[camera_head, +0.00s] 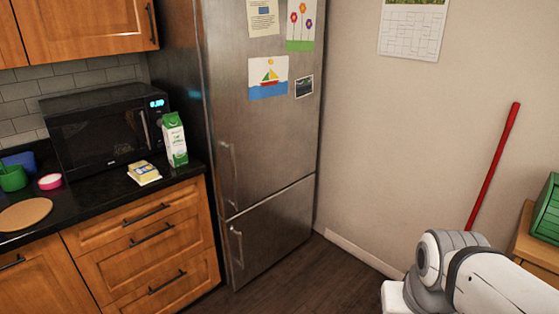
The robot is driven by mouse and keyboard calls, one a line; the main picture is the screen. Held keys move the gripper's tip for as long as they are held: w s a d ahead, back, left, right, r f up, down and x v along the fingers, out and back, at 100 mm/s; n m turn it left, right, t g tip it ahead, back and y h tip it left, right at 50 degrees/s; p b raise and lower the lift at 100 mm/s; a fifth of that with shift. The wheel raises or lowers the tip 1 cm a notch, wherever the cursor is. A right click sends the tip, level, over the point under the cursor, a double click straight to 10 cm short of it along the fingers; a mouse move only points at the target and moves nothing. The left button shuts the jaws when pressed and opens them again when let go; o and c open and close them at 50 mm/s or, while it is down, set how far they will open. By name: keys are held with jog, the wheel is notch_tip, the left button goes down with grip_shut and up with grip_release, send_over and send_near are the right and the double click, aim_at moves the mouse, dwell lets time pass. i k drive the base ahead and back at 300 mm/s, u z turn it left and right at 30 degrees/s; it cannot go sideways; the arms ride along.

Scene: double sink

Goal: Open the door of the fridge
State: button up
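The fridge (285,140) is a tall grey metal unit in the middle of the view, with papers and pictures on its upper door. Its upper door and lower door (272,230) are both shut. The upper door's vertical handle (229,174) is on the left edge, near the bottom of that door. The lower door has its own handle (237,246) at its upper left. My white and grey arm shows at the bottom right, apart from the fridge. My gripper is not in view.
A black counter (110,192) left of the fridge holds a microwave (105,128), a green and white carton (174,139) and a yellow packet (144,172). A red pole (493,166) leans on the right wall. Dark floor (315,275) in front of the fridge is clear.

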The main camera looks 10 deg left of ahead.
aim_at(260, 148)
jog(key=u, duration=0.05)
jog(key=i, duration=0.75)
jog(key=u, duration=0.7)
jog(key=i, duration=0.5)
jog(key=u, duration=0.4)
